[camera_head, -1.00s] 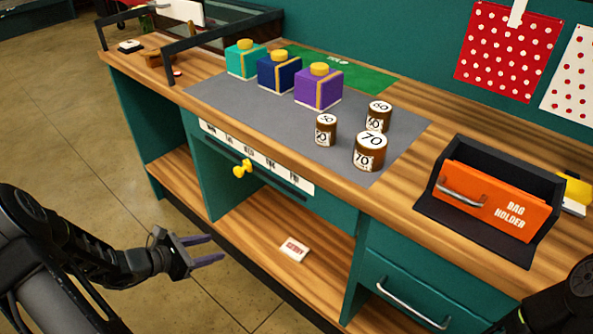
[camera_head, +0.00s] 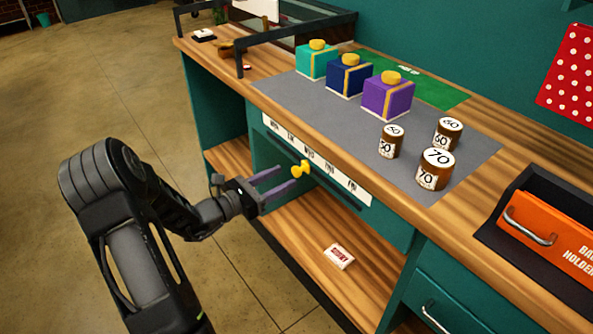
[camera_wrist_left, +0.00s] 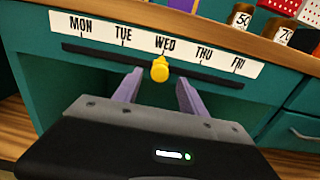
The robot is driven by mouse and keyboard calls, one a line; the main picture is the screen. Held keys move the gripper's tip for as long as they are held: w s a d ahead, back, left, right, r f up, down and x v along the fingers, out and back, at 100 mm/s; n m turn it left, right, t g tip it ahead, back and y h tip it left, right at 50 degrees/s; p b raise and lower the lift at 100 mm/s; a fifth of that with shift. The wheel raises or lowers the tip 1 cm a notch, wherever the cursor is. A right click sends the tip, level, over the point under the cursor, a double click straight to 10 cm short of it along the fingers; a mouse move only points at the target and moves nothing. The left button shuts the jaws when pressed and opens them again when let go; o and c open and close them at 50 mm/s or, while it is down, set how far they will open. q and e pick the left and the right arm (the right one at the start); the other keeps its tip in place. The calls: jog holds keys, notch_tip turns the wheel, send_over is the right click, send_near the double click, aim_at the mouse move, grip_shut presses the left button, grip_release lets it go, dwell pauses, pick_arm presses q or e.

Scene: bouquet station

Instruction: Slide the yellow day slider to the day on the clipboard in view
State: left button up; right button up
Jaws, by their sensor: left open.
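The yellow day slider (camera_head: 301,170) is a knob on a dark slot in the teal counter front, also seen in the left wrist view (camera_wrist_left: 160,69). It stands under WED on the white day strip (camera_wrist_left: 165,45), which reads MON to FRI. My left gripper (camera_head: 287,180) is open and empty, its purple fingers pointing at the knob. In the left wrist view the knob appears between the fingertips (camera_wrist_left: 158,80), with no visible contact. No clipboard with a readable day shows; a white sheet (camera_head: 262,8) at the top edge is cut off. My right gripper is out of view.
Above the strip, the wooden counter holds teal (camera_head: 315,62), blue (camera_head: 349,77) and purple (camera_head: 386,97) boxes and several brown weights (camera_head: 435,170). A small white card (camera_head: 339,257) lies on the lower shelf. An orange bag holder (camera_head: 555,235) is at right.

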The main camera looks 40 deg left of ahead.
aim_at(294, 172)
pick_arm(q)
jog(key=x, duration=0.5)
jog(key=shift+w+d, duration=0.15)
jog(key=shift+w, duration=0.1)
jog(key=shift+c, duration=0.6)
grip_shut()
dwell(0.6)
